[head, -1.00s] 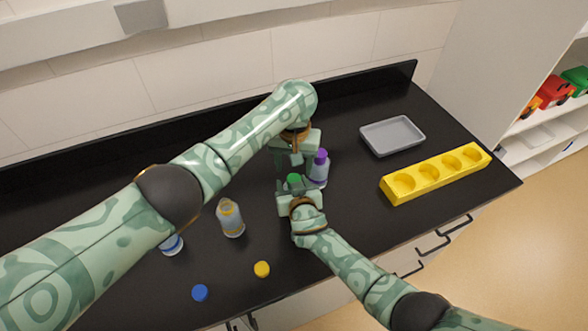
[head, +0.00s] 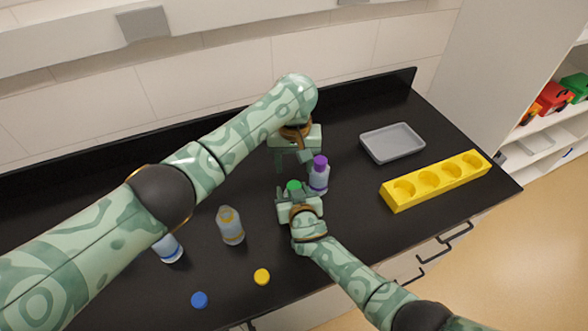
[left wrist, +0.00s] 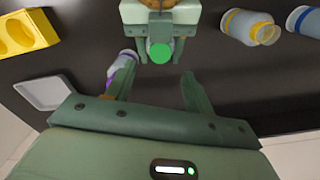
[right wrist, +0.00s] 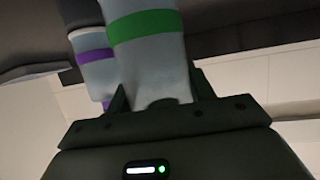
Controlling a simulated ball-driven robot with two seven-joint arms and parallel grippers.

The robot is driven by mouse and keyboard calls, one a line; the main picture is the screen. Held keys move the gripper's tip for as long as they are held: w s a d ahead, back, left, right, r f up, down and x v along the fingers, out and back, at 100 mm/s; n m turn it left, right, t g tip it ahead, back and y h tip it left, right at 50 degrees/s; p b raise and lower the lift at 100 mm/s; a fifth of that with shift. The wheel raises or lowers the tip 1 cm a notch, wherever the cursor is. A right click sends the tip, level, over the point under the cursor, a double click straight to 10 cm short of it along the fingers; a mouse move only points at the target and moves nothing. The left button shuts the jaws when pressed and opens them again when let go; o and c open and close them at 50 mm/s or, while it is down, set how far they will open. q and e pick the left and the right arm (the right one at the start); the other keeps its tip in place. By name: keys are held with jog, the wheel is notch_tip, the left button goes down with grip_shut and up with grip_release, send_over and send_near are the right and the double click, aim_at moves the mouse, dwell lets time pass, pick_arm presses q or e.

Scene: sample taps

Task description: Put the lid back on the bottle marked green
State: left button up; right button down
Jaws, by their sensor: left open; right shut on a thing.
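The green lid (head: 294,185) is at the top of the green-marked bottle, between my two grippers; it also shows as a green disc in the left wrist view (left wrist: 160,52). The green-banded bottle (right wrist: 145,55) stands in the right wrist view, mostly hidden in the head view. My right gripper (head: 296,194) is shut on this bottle. I cannot tell whether the lid is fully seated. My left gripper (head: 294,163) is open and empty above and behind the lid, apart from it.
A purple-capped bottle (head: 319,178) stands close on the right. A yellow-banded bottle (head: 231,228) and a blue-banded bottle (head: 171,252) stand uncapped at left. Yellow (head: 262,276) and blue (head: 200,299) lids lie in front. A grey tray (head: 392,143) and yellow rack (head: 410,195) are at right.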

aim_at(294, 185)
pick_arm(q)
notch_tip(294, 185, down, 7)
jog(key=shift+f, duration=0.2)
dwell(0.3)
jog(key=c, duration=1)
jog(key=o, duration=1.1)
jog(key=shift+r, duration=0.1)
jog(key=shift+r, duration=2.15)
jog(key=shift+c, duration=0.5)
